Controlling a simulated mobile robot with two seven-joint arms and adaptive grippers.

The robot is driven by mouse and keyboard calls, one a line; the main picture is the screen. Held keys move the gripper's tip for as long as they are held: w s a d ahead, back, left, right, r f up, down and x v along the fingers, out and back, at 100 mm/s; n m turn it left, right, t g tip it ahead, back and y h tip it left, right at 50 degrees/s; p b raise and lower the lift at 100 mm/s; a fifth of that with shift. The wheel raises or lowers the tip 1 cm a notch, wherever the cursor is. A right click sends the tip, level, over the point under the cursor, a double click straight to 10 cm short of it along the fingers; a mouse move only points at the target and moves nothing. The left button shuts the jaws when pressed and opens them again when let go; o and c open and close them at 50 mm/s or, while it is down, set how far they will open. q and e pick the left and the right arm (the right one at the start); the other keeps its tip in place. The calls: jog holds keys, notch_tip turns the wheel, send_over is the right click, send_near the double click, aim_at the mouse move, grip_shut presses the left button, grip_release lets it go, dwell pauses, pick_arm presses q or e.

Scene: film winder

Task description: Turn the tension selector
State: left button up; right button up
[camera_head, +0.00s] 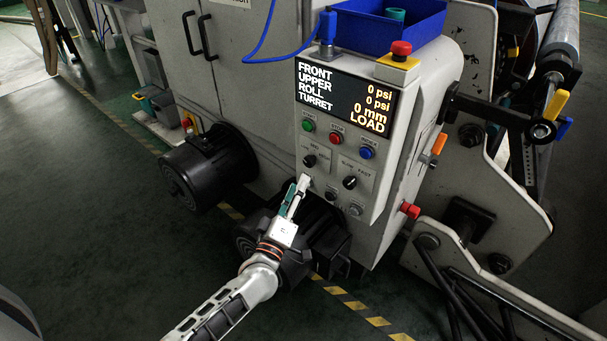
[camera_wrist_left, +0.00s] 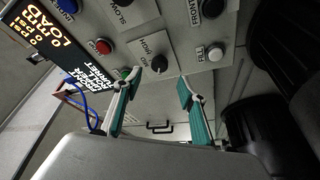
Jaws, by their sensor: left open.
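The tension selector appears to be the black rotary knob (camera_head: 309,160) at the left of the control panel's lower part, though its label is too small to read fully. In the left wrist view this knob (camera_wrist_left: 159,63) sits near a "HIGH" label, ahead of and between my two fingertips. My left gripper (camera_head: 303,180) is just below the knob in the head view. In the left wrist view the gripper (camera_wrist_left: 155,88) is open, with its teal-padded fingers spread and nothing between them. Contact with the panel cannot be told. My right gripper is not in view.
A second black knob (camera_head: 349,182) marked slow and fast sits to the right. Green (camera_head: 308,125), red (camera_head: 337,138) and blue (camera_head: 367,152) buttons lie above, under the display (camera_head: 342,98). A white fill button (camera_wrist_left: 215,53) is close to one finger. A black motor (camera_head: 205,165) stands left.

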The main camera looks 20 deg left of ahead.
pick_arm(q)
jog(key=shift+v, duration=2.05)
jog(key=shift+r, duration=0.1)
jog(key=s+d+m+g+h+p, duration=0.35)
jog(key=s+d+m+p, duration=0.2)
jog(key=s+m, duration=0.45)
jog(key=s+a+f+m+g+p, duration=0.1)
jog(key=s+f+m+g+p, duration=0.2)
jog(key=s, duration=0.7)
jog(key=s+a+f+m+g+y+p, duration=0.1)
jog(key=s+a+f+m+g+p, duration=0.1)
jog(key=s, duration=0.9)
jog(key=shift+s+f+m+g+p, duration=0.3)
jog(key=shift+f+m+g+p, duration=0.25)
jog(key=shift+f+g, duration=0.2)
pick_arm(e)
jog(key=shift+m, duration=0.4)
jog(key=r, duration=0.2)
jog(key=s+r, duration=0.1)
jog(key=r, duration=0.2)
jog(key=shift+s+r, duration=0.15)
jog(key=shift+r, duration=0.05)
pick_arm(q)
jog(key=shift+a+r, duration=0.1)
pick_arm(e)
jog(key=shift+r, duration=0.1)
